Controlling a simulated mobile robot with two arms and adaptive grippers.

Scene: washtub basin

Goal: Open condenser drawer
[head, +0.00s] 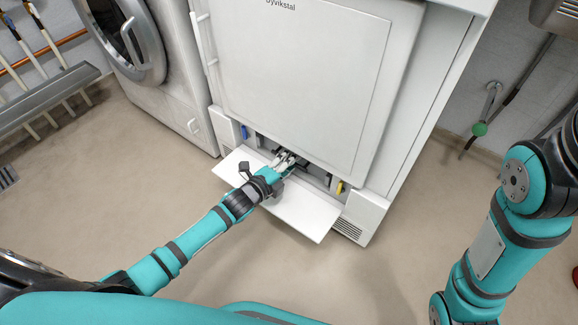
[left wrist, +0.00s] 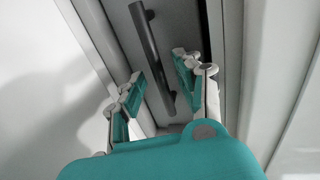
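The condenser drawer sits in the low opening of the white dryer (head: 305,75). Its hinged flap (head: 302,211) is folded down and sticks out at the front. My left gripper (head: 289,159) reaches over the flap into the opening and hides part of the drawer front. In the left wrist view the dark bar handle (left wrist: 150,50) runs across the grey drawer front (left wrist: 185,22). The left gripper's fingers (left wrist: 158,67) are apart, one on either side of the handle, with no clear contact. My right arm shows at the right; its gripper is out of view.
A blue lever (head: 244,132) and a yellow lever (head: 340,187) sit at the two ends of the opening. A washing machine (head: 155,65) stands to the left. A green-ended pipe fitting (head: 479,129) is on the right wall. The floor in front is clear.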

